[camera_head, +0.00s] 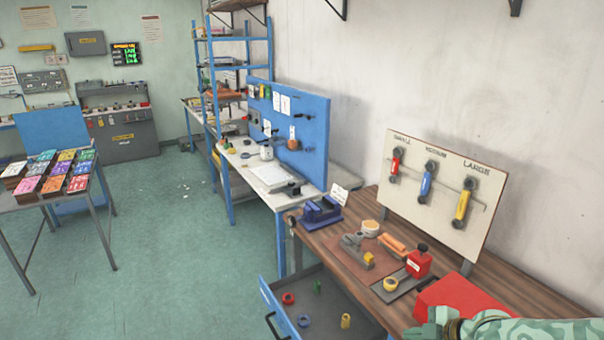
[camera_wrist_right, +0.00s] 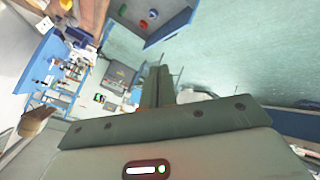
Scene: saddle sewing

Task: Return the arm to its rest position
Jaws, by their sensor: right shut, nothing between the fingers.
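My right arm (camera_head: 520,328) comes in at the bottom right corner of the head view, in a camouflage-patterned sleeve. My right gripper (camera_head: 422,330) is at the bottom edge, in front of the wooden workbench (camera_head: 530,285) and near a red box (camera_head: 465,300). In the right wrist view its two dark fingers (camera_wrist_right: 158,88) are together, with nothing between them. The open drawer (camera_wrist_right: 165,22) shows beyond them, at the top. My left gripper is in neither view.
The blue-fronted drawer (camera_head: 278,309) stands open under the bench, with several small coloured parts inside. A blue vise (camera_head: 321,212), a red-topped tool (camera_head: 419,262) and a wrench board (camera_head: 436,190) are on the bench.

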